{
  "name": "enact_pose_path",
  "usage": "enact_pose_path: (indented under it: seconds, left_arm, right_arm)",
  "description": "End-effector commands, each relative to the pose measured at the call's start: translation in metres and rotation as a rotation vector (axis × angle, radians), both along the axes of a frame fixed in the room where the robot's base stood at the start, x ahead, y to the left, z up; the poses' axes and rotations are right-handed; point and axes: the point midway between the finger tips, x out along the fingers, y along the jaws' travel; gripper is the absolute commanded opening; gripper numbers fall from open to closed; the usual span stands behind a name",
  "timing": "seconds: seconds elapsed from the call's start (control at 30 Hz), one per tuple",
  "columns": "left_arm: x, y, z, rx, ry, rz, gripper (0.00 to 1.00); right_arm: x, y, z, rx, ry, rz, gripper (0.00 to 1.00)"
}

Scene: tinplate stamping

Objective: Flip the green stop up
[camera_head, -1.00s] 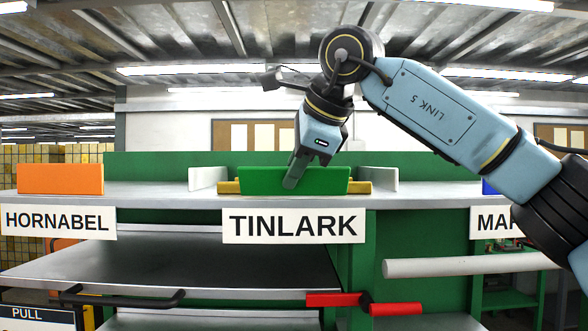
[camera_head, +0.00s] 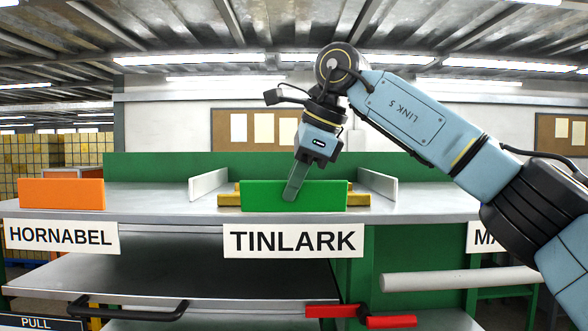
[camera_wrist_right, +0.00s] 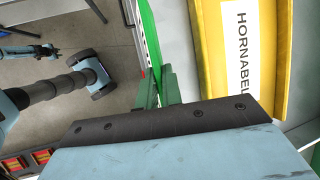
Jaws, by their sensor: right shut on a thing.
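The green stop (camera_head: 265,196) is a flat green plate standing upright at the front of the TINLARK station, in front of a yellow piece (camera_head: 358,200). My right gripper (camera_head: 291,192) reaches down from above, shut on the plate right of its middle; one finger shows across its front face. In the right wrist view, the dark green fingers (camera_wrist_right: 160,92) close around the plate's thin bright green edge (camera_wrist_right: 149,40). A yellow piece (camera_wrist_right: 212,50) with a HORNABEL label (camera_wrist_right: 240,45) lies beside it there.
White side guides (camera_head: 208,183) flank the station on the grey shelf (camera_head: 150,203). The TINLARK sign (camera_head: 293,241) hangs below the front edge. An orange block (camera_head: 62,193) stands at the HORNABEL position. Red handles (camera_head: 390,321) and a grey roller (camera_head: 455,280) sit lower.

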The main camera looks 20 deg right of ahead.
Motion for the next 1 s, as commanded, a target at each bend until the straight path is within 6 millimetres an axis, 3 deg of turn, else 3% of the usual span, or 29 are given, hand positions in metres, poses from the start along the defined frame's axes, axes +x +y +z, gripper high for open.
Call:
enact_pose_path:
  seconds: [0.43, 1.0]
  left_arm:
    - [0.0, 0.0, 0.0, 0.0, 0.0, 0.0, 0.3]
    - [0.0, 0.0, 0.001, 0.0, 0.0, 0.0, 0.3]
  right_arm:
    - [0.01, -0.003, 0.001, 0.056, 0.19, -0.002, 0.0]
    - [0.015, -0.005, 0.0, 0.082, 0.282, -0.002, 0.0]
